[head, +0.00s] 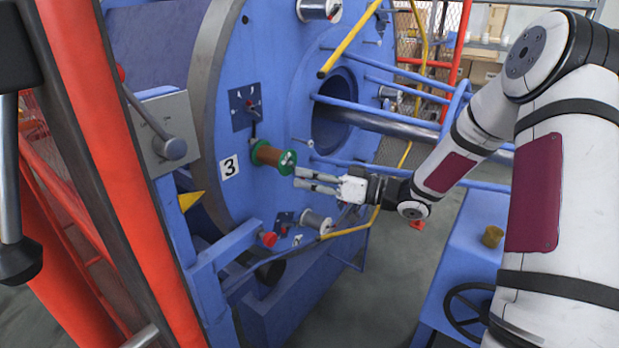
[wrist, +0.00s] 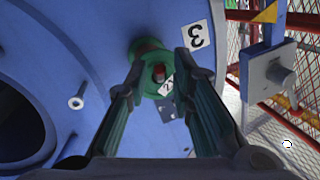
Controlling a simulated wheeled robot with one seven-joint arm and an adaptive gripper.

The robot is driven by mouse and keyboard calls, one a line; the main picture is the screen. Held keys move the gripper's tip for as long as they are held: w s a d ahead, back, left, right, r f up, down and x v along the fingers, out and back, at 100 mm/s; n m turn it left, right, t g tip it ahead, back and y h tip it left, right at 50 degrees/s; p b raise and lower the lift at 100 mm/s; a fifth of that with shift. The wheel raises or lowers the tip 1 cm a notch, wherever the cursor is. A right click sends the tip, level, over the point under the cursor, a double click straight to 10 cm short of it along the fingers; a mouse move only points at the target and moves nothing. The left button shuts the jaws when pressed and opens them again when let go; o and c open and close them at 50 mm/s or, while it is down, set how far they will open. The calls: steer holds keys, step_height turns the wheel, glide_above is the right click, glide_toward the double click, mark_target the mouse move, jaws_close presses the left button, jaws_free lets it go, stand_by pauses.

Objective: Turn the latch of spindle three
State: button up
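A spool with green flanges and copper-coloured wire (head: 272,155) sticks out from the blue disc beside the white "3" label (head: 229,167). A dark blue plate with white marks and a small dark lever (head: 248,107) is on the disc just above the spool. I cannot tell which part is the latch. My gripper (head: 299,179) is open and empty, just right of and slightly below the spool end. In the wrist view the flange shows between its fingertips (wrist: 160,66).
Another spool (head: 316,222) and a red knob (head: 269,239) are below. A grey box with a knob (head: 165,135) stands left of the disc. A red post (head: 110,150) is nearer me.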

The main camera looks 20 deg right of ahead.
jaws_close()
steer(key=shift+f, duration=0.1)
steer(key=t+y+b, duration=0.1)
steer(key=f+y+b, duration=0.1)
steer(key=b, duration=0.1)
steer(key=shift+w+a+f+n+t, duration=0.2)
steer(key=shift+w+f+n+t, duration=0.05)
steer(key=shift+w+n+t, duration=0.15)
steer(key=y+b, duration=0.1)
steer(key=t+y+b, duration=0.1)
steer(key=b, duration=0.1)
steer(key=shift+w+a+f+n, duration=0.2)
steer(key=shift+w+f+n, duration=0.05)
steer(key=shift+f+n, duration=0.15)
steer(key=y+b, duration=0.1)
steer(key=n+y+b, duration=0.1)
steer(key=b, duration=0.1)
steer(key=shift+w+a+f+t, duration=0.2)
steer(key=shift+w+t, duration=0.1)
steer(key=shift+t, duration=0.1)
steer(key=shift+r, duration=0.1)
